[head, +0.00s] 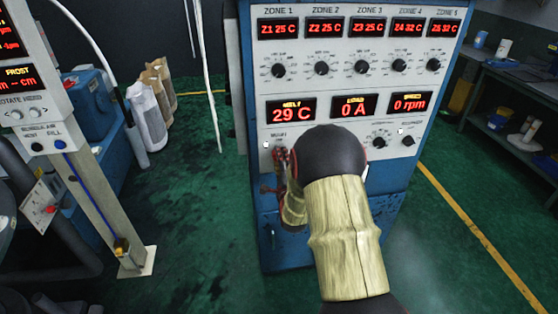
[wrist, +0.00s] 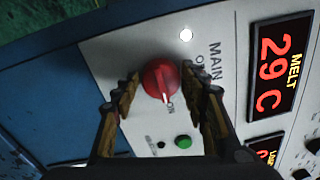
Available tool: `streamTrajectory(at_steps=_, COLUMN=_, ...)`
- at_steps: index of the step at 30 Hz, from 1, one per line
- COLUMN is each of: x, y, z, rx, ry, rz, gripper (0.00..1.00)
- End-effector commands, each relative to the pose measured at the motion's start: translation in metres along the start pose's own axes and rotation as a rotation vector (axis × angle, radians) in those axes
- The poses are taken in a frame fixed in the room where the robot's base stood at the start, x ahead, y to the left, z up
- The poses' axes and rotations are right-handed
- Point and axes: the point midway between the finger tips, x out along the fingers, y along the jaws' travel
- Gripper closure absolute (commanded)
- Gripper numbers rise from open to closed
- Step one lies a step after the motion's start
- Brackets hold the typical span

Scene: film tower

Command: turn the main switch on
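The main switch is a round red knob (wrist: 158,82) on the grey panel, beside the rotated "MAIN" label, in the wrist view. A pale mark shows at its lower edge, close to small lettering that looks like "ON"; I cannot tell its exact setting. My gripper (wrist: 160,75) is open, with one finger on each side of the knob and a visible gap to each. I cannot tell how far the fingertips stand off the panel. In the head view my gripper (head: 281,158) is at the lower left of the panel, and the knob cannot be made out there.
The blue cabinet (head: 268,235) carries lit red displays and black knobs. A green button (wrist: 183,142) and a white lamp (wrist: 186,35) sit close to the switch. A white column (head: 95,205) stands at left. Green floor is free between it and the cabinet.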

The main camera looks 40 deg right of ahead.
Motion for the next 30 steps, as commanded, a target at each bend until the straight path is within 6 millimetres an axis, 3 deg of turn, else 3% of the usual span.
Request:
streamTrajectory(at_steps=5, x=0.000, y=0.000, z=0.001, rx=-0.001, ry=-0.001, rz=-0.001, gripper=0.45)
streamTrajectory(at_steps=17, x=-0.008, y=-0.001, z=0.001, rx=-0.001, ry=-0.002, rz=-0.001, gripper=0.45)
streamTrajectory(at_steps=30, x=-0.090, y=0.000, z=0.001, rx=-0.001, ry=-0.001, rz=-0.001, gripper=0.45)
